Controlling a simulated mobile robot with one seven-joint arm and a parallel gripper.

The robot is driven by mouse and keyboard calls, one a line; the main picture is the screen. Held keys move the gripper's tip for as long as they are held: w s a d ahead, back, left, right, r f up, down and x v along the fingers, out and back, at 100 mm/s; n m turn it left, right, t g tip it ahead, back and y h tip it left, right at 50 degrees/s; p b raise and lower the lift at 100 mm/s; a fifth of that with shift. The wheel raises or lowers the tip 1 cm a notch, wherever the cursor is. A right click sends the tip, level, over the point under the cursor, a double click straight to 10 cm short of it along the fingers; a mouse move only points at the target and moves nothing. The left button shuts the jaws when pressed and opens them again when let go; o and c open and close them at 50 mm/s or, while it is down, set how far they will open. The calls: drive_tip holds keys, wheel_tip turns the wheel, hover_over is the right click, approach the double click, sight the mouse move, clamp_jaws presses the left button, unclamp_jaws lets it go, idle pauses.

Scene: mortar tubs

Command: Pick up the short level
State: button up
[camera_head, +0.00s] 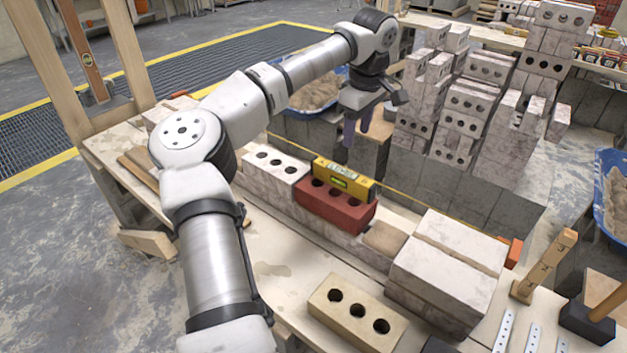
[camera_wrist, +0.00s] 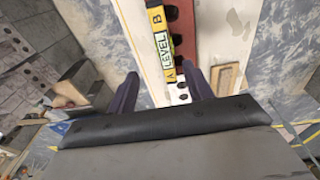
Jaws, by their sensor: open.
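The short level (camera_head: 344,181) is a small yellow bar with a dark-edged label. It lies lengthwise along the top of a red brick (camera_head: 335,208) with holes, on the low brick wall. In the wrist view, the level (camera_wrist: 161,45) runs up the picture beside the red brick's holes (camera_wrist: 184,35), with lettering on its face. My gripper (camera_head: 357,132) is above and behind the level in the head view, pointing down. In the wrist view its dark fingers (camera_wrist: 161,85) are apart and empty, with the level's near end between and beyond them.
Pale bricks (camera_head: 275,163) continue the wall to the left, and a taller pale block stack (camera_head: 447,262) stands to the right. A yellow string runs behind the wall. A loose tan brick (camera_head: 356,313) lies in front. Tall block stacks (camera_head: 465,110) stand behind.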

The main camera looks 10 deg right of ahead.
drive_tip(key=a+f, duration=0.2)
hover_over(343, 171)
drive_tip(key=f, duration=0.5)
drive_tip(key=shift+s+f+p, duration=0.3)
drive_tip(key=shift+s, duration=0.1)
drive_tip(key=shift+w+a+f+p, duration=0.1)
drive_tip(key=shift+w+f+p, duration=0.1)
drive_tip(key=shift+f, duration=0.85)
drive_tip(key=shift+w+d+f+p, duration=0.1)
drive_tip(key=shift+f+p, duration=0.1)
drive_tip(key=shift+f, duration=0.8)
drive_tip(key=shift+w+a+f+p, duration=0.1)
drive_tip(key=shift+f+p, duration=0.1)
drive_tip(key=shift+f, duration=0.85)
clamp_jaws()
drive_tip(key=shift+r, duration=0.1)
